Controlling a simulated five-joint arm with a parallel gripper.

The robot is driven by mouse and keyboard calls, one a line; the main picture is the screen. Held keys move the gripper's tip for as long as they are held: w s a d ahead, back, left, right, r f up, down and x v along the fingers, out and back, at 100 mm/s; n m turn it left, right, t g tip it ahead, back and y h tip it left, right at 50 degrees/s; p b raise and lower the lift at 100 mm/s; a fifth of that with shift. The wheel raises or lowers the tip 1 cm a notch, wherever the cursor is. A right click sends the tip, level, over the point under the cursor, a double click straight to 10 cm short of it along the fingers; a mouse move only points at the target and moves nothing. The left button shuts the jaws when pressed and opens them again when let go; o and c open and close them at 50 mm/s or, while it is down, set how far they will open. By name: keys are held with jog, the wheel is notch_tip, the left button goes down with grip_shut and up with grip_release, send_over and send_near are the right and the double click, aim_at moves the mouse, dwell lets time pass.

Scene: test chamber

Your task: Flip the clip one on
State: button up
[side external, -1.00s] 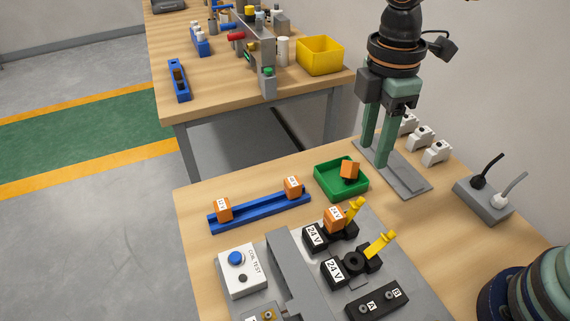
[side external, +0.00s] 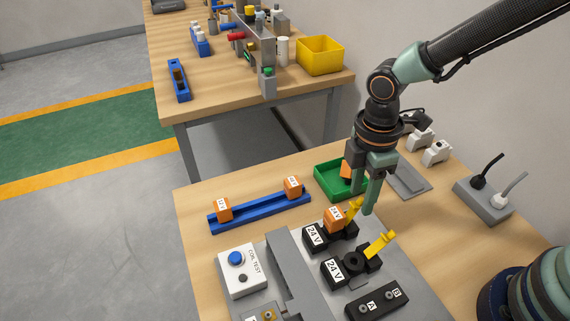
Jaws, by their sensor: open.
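Two black 24 V sockets stand on the grey panel, each with a raised yellow clip. The rear socket (side external: 316,238) holds an orange cube (side external: 335,220), and its yellow clip (side external: 354,208) tilts up at the right. The front socket (side external: 337,271) is empty, showing a round opening, and its yellow clip (side external: 381,243) is also tilted up. My gripper (side external: 363,204) points down with open fingers close by the rear clip. One finger overlaps the view near that clip; I cannot tell whether they touch. Nothing shows held between the fingers.
A green tray (side external: 327,192) with an orange cube stands behind my gripper. A blue rail (side external: 262,213) carries two orange cubes at left. A coil test box (side external: 240,271), a black A/B block (side external: 377,302) and a grey cable box (side external: 484,200) stand around the sockets.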

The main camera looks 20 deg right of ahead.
grip_shut()
jog(key=shift+a+r, duration=0.15)
jog(key=shift+a, duration=0.4)
grip_release()
notch_tip(320, 180, up, 12)
jog(key=shift+w+a, duration=0.25)
jog(key=shift+w, duration=0.2)
